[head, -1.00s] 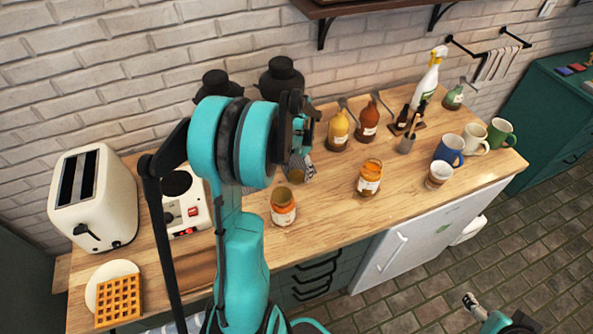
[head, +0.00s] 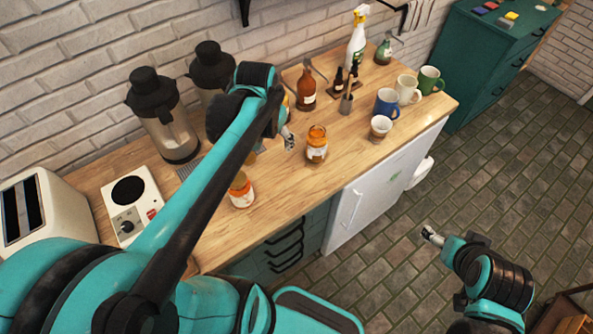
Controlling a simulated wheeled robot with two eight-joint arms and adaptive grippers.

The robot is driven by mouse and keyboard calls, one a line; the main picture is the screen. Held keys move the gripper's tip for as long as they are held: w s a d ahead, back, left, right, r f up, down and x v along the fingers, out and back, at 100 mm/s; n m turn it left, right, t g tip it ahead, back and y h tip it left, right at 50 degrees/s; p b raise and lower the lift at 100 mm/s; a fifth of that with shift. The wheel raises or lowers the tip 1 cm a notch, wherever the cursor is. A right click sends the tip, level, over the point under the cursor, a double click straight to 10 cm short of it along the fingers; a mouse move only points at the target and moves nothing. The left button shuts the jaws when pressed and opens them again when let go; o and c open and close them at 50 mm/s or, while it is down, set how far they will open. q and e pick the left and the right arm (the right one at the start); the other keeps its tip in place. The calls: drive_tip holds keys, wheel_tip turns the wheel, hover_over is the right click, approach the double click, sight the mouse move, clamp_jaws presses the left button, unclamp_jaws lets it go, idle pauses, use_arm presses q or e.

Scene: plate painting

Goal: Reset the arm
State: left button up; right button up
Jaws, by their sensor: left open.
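My left arm reaches from the lower left across the counter. Its gripper (head: 289,141) is small in the head view, open, above the wooden counter (head: 330,190), left of an orange-labelled jar (head: 317,146). I see nothing held in it. A second jar (head: 241,190) stands nearer the front edge, left of the gripper. My right gripper (head: 431,236) is at the lower right, over the floor and clear of the counter. It is too small to tell whether it is open or shut.
A brown bottle (head: 306,90), a spray bottle (head: 356,40) and several mugs, one blue (head: 386,103), stand on the right half. Dark-lidded dispensers (head: 165,120) stand at the back left. A hot plate (head: 130,203) and toaster (head: 35,212) are at left.

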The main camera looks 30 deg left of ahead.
use_arm(q)
drive_tip(key=s+d+t, duration=0.4)
drive_tip(key=s+d, duration=0.3)
drive_tip(key=d, duration=0.4)
wheel_tip(320, 180, down, 7)
drive_tip(key=h+b, duration=0.1)
drive_tip(key=b, duration=0.5)
drive_tip(key=shift+d+f, duration=0.2)
drive_tip(key=shift+d, duration=0.2)
drive_tip(key=shift+s, duration=0.1)
